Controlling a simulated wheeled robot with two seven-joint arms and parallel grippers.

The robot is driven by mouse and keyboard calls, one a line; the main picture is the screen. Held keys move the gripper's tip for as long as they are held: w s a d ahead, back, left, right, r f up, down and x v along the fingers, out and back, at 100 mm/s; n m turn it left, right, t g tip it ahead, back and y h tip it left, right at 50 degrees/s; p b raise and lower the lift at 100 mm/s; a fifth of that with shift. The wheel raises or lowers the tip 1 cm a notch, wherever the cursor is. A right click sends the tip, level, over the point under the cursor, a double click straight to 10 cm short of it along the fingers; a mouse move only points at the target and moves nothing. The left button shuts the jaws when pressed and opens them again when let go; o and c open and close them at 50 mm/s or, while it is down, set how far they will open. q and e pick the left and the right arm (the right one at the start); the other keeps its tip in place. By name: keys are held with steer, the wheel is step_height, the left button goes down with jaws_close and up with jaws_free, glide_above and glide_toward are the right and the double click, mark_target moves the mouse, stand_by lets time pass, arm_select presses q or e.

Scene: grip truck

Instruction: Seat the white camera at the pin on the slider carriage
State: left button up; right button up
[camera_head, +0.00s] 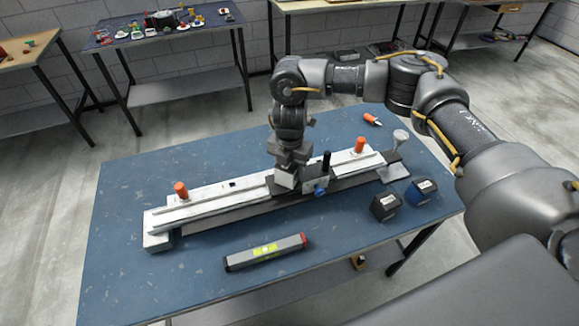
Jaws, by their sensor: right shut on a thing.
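The slider (220,203) is a long pale rail lying diagonally on the blue table. Its carriage (316,185) is right of the rail's middle, with a black upright post and a blue knob. My right gripper (288,168) points down over the carriage's left part and is shut on the white camera (286,179), a small white block. The block is at or just above the carriage; I cannot tell whether it touches. The pin is hidden or too small to make out. My left gripper is out of view.
Orange knobs (181,190) stand near both rail ends. A spirit level (265,252) lies in front. Two dark labelled boxes (385,207) sit front right. An orange-handled tool (372,119) and a pale flared piece (400,138) are at the back right. The table's left is clear.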

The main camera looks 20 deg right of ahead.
steer(key=o, duration=1)
steer(key=shift+o, duration=0.2)
step_height(320, 180, up, 11)
steer(key=shift+f+b, duration=0.1)
steer(key=shift+b, duration=0.45)
